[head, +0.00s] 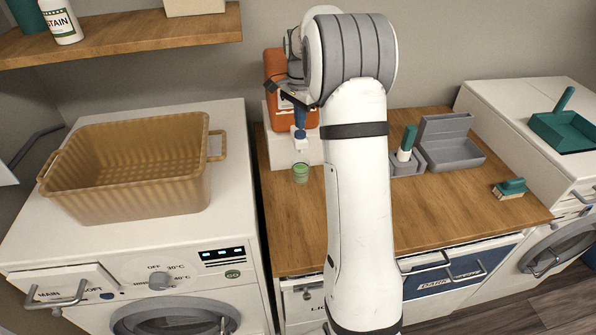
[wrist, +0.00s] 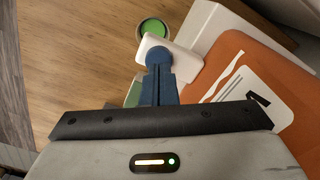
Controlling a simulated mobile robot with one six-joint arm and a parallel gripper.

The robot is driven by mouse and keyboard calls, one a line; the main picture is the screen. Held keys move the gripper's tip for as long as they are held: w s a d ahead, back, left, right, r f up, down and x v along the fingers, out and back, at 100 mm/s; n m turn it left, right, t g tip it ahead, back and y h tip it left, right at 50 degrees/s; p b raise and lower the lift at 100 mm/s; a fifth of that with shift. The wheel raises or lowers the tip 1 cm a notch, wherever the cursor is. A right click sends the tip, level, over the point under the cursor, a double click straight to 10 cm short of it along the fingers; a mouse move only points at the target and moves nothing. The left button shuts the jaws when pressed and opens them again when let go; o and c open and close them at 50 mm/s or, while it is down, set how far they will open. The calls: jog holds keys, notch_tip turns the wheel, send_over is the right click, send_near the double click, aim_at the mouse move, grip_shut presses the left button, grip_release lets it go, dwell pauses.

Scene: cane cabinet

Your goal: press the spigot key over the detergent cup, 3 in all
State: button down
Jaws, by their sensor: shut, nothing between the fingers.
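The orange detergent container (head: 276,67) lies on a white stand (head: 282,155) at the back of the wooden counter; part of it shows in the wrist view (wrist: 255,75). Its white spigot (head: 299,146) juts out at the front and also shows in the wrist view (wrist: 186,62). The small green cup (head: 300,174) is on the counter below the spigot and shows beyond it in the wrist view (wrist: 152,29). My gripper (head: 299,133) has its blue fingers shut and empty, tips down at the spigot key (wrist: 152,43). I cannot tell whether the key is pushed down.
A tan basket (head: 130,190) stands on the left washer. Right of my arm are a grey holder (head: 408,166) with a green-handled brush, a grey open box (head: 455,160) and another brush (head: 509,190). A green dustpan (head: 570,133) is far right. A shelf (head: 130,35) hangs upper left.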

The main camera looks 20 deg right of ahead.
dwell(0.3)
notch_tip(320, 180, up, 6)
jog(key=p, duration=0.4)
jog(key=shift+p, duration=0.35)
jog(key=s+a+r+n+t+b, duration=0.1)
jog(key=s+a+r+n, duration=0.1)
jog(key=s+a, duration=0.15)
jog(key=s+a+r+n+b, duration=0.1)
jog(key=s+a+r+n, duration=0.1)
jog(key=s, duration=0.3)
jog(key=s+a+f+n+b, duration=0.1)
jog(key=s+a+f+n, duration=0.1)
jog(key=s, duration=0.6)
jog(key=s+a+f+n+t+b, duration=0.1)
jog(key=s+a+f+n, duration=0.1)
jog(key=s+n, duration=0.3)
jog(key=s+a+f+n+t+b, duration=0.1)
jog(key=s+a+n, duration=0.2)
jog(key=s, duration=0.8)
jog(key=shift+s+a+f, duration=0.35)
jog(key=shift+a+f, duration=0.05)
jog(key=shift+a, duration=0.15)
